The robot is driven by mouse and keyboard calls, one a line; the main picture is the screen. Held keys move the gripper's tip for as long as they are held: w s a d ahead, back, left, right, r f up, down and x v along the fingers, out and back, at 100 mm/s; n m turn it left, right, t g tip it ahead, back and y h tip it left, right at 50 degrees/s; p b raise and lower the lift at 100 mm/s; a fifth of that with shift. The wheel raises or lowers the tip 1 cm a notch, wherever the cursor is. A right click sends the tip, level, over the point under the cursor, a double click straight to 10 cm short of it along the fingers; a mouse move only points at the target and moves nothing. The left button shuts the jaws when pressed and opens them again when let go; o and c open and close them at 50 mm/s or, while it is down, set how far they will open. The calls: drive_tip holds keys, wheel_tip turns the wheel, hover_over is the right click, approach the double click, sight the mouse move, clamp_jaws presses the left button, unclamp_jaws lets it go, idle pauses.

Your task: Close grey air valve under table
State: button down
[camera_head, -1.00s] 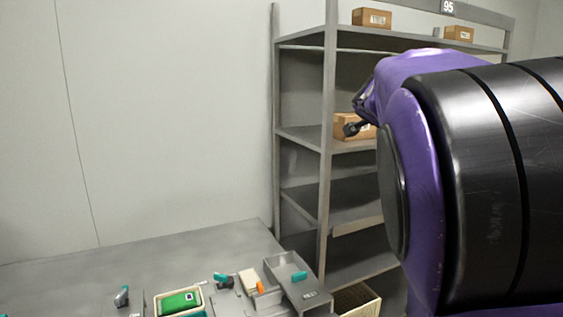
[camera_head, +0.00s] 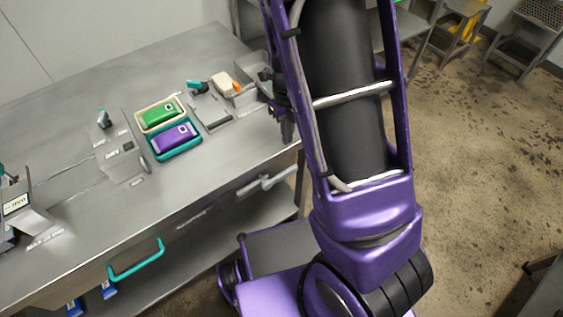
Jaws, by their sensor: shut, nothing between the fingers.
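A grey lever-like handle (camera_head: 266,182), which looks like the grey air valve, sticks out from the front of the table (camera_head: 215,190) just below its top edge, near the right end. I cannot tell whether it is open or closed. My gripper (camera_head: 287,128) is dark and partly hidden behind my purple arm. It points down by the table's right end, above and apart from the grey handle in the picture. Its fingers look shut and empty.
A teal handle (camera_head: 136,261) is on the table front at lower left. On top lie a green pack (camera_head: 161,114) and a purple pack (camera_head: 174,137) in trays, and a small scale-like device (camera_head: 20,208) at far left. Open floor (camera_head: 470,150) lies to the right.

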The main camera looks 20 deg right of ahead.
sight(289, 170)
wheel_tip(289, 170, down, 14)
drive_tip(key=b, duration=0.4)
idle(0.4)
drive_tip(key=shift+w+d+f+b, duration=0.15)
drive_tip(key=shift+d+f+b, duration=0.25)
drive_tip(key=shift+f, duration=0.55)
drive_tip(key=shift+d, duration=0.1)
wheel_tip(289, 170, up, 17)
drive_tip(key=p, duration=0.5)
drive_tip(key=shift+r+p, duration=0.2)
drive_tip(key=shift+p, duration=0.1)
drive_tip(key=shift+f, duration=0.1)
